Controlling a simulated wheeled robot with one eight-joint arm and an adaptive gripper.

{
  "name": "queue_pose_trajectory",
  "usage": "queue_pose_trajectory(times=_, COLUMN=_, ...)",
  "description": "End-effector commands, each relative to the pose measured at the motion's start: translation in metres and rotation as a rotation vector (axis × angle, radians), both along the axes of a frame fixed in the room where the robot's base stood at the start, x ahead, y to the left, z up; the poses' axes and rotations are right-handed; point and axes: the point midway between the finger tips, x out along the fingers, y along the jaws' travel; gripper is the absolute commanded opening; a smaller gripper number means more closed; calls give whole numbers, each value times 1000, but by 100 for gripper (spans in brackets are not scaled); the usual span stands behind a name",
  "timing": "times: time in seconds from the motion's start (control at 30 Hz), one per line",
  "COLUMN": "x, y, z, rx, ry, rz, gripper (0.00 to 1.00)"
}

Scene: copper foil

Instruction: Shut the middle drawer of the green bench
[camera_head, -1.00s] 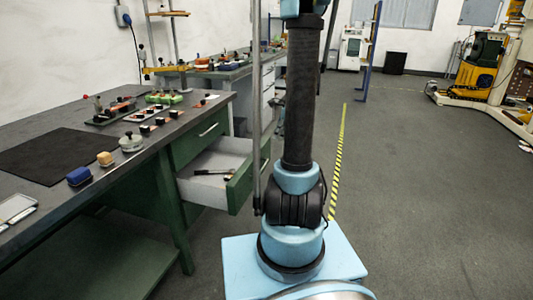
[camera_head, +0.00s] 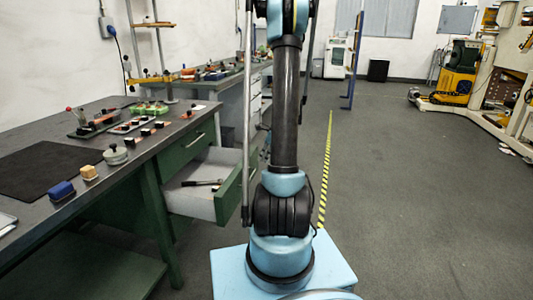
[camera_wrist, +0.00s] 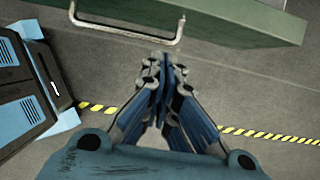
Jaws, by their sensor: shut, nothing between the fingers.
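The green bench (camera_head: 100,190) stands at the left in the head view. Its middle drawer (camera_head: 229,195) is pulled out, showing a pale inside with a dark, pen-like item (camera_head: 202,183) in it. In the wrist view the green drawer front (camera_wrist: 240,18) crosses the top, with its metal handle (camera_wrist: 125,33) sticking out towards my gripper. My gripper (camera_wrist: 162,62) is shut and empty, with its tips just below the handle in the picture. I cannot tell whether they touch it. The head view does not show the gripper.
A closed drawer (camera_head: 188,145) sits above the open one.

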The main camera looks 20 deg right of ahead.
Motion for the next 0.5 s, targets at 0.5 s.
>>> queue_pose_trajectory(times=0.5, x=22, y=39, z=-28, rx=0, ry=-1, rz=2, gripper=0)
